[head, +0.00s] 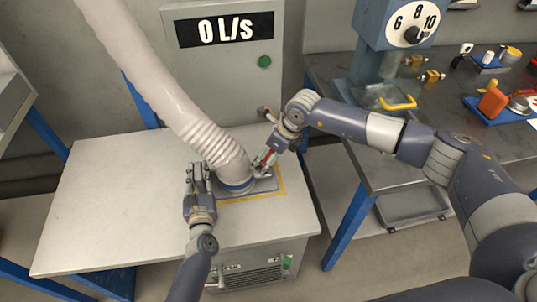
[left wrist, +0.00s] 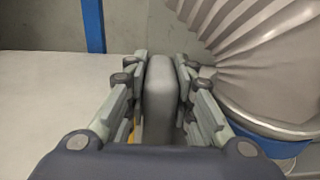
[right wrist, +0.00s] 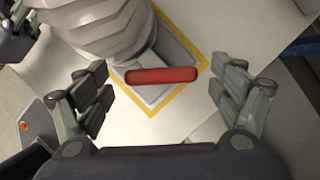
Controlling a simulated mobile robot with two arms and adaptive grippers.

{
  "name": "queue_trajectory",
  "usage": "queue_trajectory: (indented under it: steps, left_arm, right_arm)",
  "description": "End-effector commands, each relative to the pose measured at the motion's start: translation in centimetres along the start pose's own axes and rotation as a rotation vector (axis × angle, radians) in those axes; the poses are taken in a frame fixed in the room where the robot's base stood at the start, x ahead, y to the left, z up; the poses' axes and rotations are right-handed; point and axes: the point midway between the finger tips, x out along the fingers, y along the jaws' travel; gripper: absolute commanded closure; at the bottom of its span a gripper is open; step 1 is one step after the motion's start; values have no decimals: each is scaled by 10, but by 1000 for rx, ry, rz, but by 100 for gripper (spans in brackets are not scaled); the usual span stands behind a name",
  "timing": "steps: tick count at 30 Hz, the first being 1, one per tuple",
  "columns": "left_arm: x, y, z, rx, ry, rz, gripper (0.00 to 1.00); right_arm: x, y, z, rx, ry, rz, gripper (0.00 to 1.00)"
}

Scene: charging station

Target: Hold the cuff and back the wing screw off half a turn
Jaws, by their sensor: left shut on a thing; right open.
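The cuff (head: 238,186) is a metal and blue ring at the lower end of the ribbed hose (head: 215,145); it also shows at the right of the left wrist view (left wrist: 265,138). My left gripper (head: 198,170) is shut on the cuff's grey rounded grip (left wrist: 160,95), at the cuff's left side. The red wing screw (right wrist: 162,75) lies crosswise between the spread fingers of my right gripper (right wrist: 168,88), with gaps at both ends. In the head view, the red wing screw (head: 266,157) is partly hidden by the right gripper's fingers.
The hose end stands on a plate with a yellow border (head: 283,178) on a pale table (head: 110,190). A dial unit (head: 403,22) and trays stand on the grey bench at right. The pale table's left half is clear.

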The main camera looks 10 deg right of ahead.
Motion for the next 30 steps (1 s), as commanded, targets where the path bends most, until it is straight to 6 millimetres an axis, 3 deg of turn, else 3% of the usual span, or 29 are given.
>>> queue_trajectory:
  steps: [5,18,24,30]
  left_arm:
    - [0,0,0,0,0,0,100]
    - [0,0,0,0,1,0,100]
    - [0,0,0,0,0,0,100]
    - [0,0,0,0,0,0,100]
  right_arm:
    - [-20,-1,1,-1,-4,-1,13]
    - [-105,-1,0,0,-1,-2,13]
    - [-118,0,0,0,0,0,13]
    - [-119,0,0,0,0,0,13]
